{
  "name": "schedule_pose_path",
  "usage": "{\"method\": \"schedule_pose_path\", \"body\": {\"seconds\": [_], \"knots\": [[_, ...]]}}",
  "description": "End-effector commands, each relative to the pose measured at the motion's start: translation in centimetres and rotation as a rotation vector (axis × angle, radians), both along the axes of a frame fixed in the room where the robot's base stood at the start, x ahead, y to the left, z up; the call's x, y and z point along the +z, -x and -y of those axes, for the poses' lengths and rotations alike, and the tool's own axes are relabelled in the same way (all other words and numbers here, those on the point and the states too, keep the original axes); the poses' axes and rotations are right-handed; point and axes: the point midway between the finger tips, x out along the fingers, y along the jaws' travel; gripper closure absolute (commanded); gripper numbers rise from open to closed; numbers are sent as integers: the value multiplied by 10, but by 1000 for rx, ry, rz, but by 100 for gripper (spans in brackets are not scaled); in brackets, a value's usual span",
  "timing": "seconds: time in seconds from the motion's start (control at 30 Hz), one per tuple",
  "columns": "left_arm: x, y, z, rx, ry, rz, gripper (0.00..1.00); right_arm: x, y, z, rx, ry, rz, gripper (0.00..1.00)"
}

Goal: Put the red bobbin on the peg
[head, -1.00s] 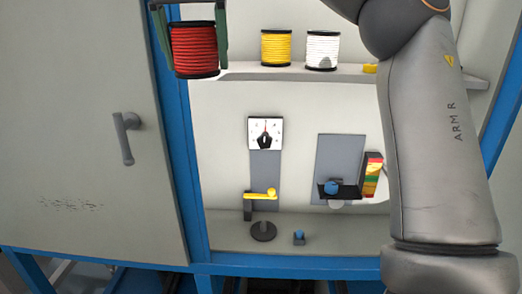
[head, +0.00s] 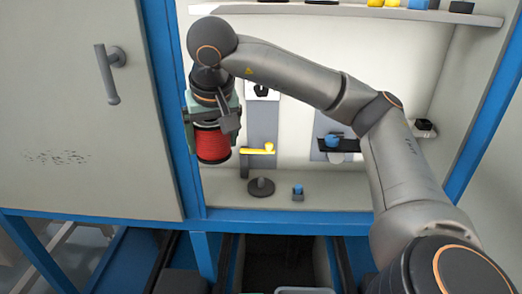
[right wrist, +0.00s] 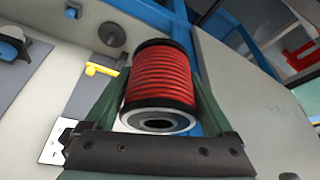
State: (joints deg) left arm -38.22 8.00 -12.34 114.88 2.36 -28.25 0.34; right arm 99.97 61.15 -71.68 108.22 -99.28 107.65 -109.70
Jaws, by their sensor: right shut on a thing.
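The red bobbin (head: 212,147), wound red between black flanges, hangs in my right gripper (head: 213,133) at the cabinet's left side, roughly upright. In the right wrist view the bobbin (right wrist: 161,78) sits between the two green fingers, its near flange showing a round hole. A dark round base with a short stub, seemingly the peg (head: 261,187), stands on the cabinet floor, right of and below the bobbin; they are apart. The peg also shows in the right wrist view (right wrist: 112,34). My left gripper is out of view.
A yellow-handled crank (head: 260,150) is close to the right of the bobbin. A small blue-topped block (head: 297,193) stands right of the peg. The blue cabinet post (head: 172,90) and grey door (head: 80,120) are at left. A shelf (head: 360,12) runs above.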

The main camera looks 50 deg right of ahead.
Motion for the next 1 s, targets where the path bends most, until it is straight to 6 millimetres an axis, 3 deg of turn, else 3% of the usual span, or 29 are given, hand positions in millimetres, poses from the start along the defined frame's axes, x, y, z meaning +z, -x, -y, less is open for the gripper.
{"method": "schedule_pose_path", "body": {"seconds": [0.03,0.1,0.4,0.8,1.0], "knots": [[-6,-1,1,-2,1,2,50,-16,4,6,-4,-1,-5,75],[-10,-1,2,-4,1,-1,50,-29,9,14,-11,0,-5,75],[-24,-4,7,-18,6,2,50,-72,35,52,-62,2,-6,75],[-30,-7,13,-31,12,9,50,-89,60,82,-105,0,-1,75],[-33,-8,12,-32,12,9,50,-102,44,102,-112,-2,-4,75]]}}
